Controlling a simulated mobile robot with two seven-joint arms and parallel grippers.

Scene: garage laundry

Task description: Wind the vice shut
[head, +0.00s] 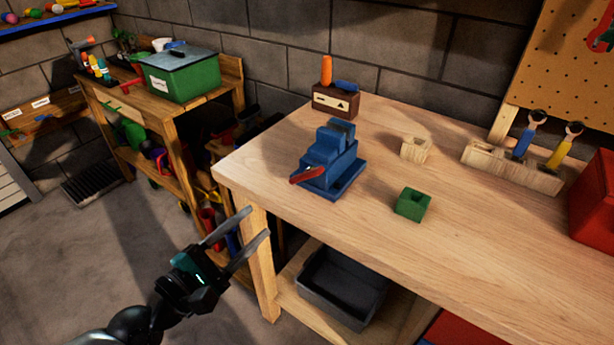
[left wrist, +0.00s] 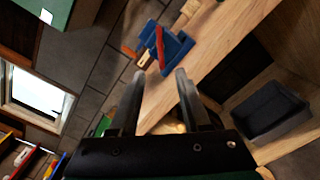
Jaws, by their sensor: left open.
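The blue vice (head: 328,160) stands on the wooden workbench (head: 290,205) near its left front corner. Its red handle (head: 307,174) points toward the front left. The jaws' gap is too small to judge. My left gripper (head: 256,222) is open and empty, in front of the bench's left corner and apart from the vice. In the left wrist view the vice (left wrist: 172,50) and its red handle (left wrist: 160,50) lie beyond the open fingers (left wrist: 160,85). My right gripper is not in view.
A green block (head: 412,204) and a pale wooden block (head: 415,149) sit right of the vice. A brown box (head: 335,102) stands behind it. A wooden rack (head: 510,168) with tools and a red box (head: 597,205) are farther right. A dark bin (head: 342,288) sits below the benchtop.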

